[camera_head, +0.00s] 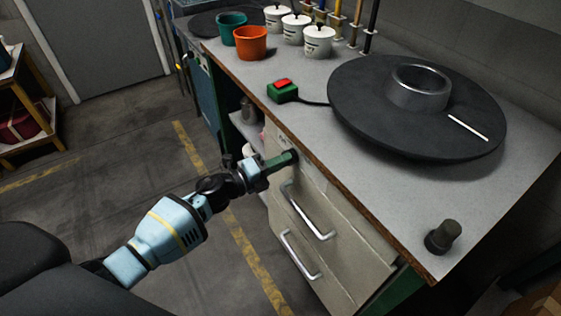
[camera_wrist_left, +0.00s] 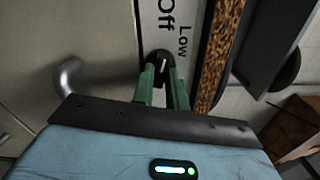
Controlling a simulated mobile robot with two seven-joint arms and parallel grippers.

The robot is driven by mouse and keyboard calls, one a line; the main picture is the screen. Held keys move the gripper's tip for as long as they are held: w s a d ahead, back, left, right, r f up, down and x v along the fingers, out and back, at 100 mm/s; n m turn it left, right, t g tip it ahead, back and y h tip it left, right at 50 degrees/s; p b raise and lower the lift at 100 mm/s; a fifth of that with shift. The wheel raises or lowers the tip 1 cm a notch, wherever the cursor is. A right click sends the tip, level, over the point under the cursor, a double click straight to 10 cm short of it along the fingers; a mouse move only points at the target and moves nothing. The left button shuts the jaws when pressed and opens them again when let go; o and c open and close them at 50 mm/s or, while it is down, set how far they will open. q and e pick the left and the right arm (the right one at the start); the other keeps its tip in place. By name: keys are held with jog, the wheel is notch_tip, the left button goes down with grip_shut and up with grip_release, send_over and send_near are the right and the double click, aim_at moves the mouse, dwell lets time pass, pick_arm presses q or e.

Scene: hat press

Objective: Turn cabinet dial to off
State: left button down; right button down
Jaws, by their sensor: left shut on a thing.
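The cabinet dial (camera_wrist_left: 158,60) is a small black knob with a short white mark, on the pale cabinet front below the worktop edge. The printed words "Off" (camera_wrist_left: 167,16) and "Low" (camera_wrist_left: 183,42) stand by it in the left wrist view. I cannot tell exactly which word the mark points to. My left gripper (camera_head: 285,158) reaches the cabinet front from the left. Its green fingers (camera_wrist_left: 162,88) are shut on the dial, one on each side. In the head view the fingers mostly hide the dial. My right gripper is not in view.
Two drawer handles (camera_head: 306,215) stick out below the dial. The worktop (camera_head: 300,115) holds a green-and-red button box (camera_head: 283,91), a large black disc (camera_head: 365,110) with a metal ring, a dark knob (camera_head: 443,237), and cups at the back.

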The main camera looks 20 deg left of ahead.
pick_arm(q)
jog(key=c, duration=1.4)
grip_release()
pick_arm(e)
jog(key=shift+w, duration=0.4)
pick_arm(q)
jog(key=v, duration=0.8)
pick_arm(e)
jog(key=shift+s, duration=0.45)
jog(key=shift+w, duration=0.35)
